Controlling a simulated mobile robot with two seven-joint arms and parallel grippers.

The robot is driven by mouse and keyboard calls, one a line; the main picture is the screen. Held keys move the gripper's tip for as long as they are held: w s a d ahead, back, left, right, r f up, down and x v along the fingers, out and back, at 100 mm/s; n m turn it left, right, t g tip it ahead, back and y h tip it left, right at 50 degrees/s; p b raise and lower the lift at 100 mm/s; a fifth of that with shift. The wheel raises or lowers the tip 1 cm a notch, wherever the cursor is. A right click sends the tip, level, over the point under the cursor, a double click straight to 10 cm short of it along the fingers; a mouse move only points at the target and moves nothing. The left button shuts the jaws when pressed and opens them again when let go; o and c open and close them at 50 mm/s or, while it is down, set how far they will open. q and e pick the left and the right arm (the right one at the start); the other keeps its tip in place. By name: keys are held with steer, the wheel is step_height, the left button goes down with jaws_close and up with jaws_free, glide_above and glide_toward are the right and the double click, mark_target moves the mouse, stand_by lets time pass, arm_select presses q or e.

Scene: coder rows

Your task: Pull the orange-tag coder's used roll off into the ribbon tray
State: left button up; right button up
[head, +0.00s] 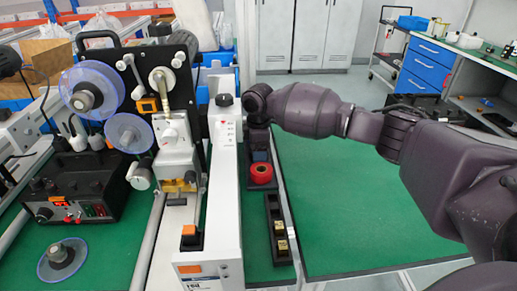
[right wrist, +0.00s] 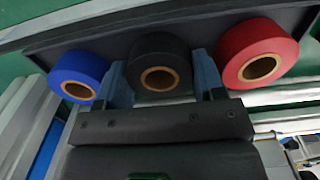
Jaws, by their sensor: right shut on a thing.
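The coder (head: 175,150) at left centre has two clear-blue flanged reels, one upper (head: 88,92) and one lower (head: 128,133), and a bare pale hub (head: 161,80). An orange tag (head: 189,269) is on the front of the white housing beside it. My right gripper (head: 259,150) points down over the dark ribbon tray (right wrist: 110,37) to the right of the housing. In the right wrist view its blue fingers (right wrist: 165,82) are shut on a black roll (right wrist: 158,60) with a cardboard core. My left gripper is not in view.
A blue roll (right wrist: 80,75) and a red roll (right wrist: 257,55) sit close on either side of the black one. The red roll also shows in the head view (head: 261,173). A narrow black holder (head: 279,229) stands nearer. Green table is clear to the right.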

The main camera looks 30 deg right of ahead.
steer(key=o, duration=0.6)
steer(key=shift+o, duration=1.3)
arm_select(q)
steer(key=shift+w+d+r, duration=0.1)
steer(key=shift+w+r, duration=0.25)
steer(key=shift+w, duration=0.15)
arm_select(e)
steer(key=shift+o, duration=0.5)
steer(key=shift+r, duration=0.1)
steer(key=shift+r, duration=0.3)
arm_select(q)
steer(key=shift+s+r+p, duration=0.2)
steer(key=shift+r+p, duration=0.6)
steer(key=shift+p, duration=0.3)
arm_select(e)
step_height(320, 180, up, 10)
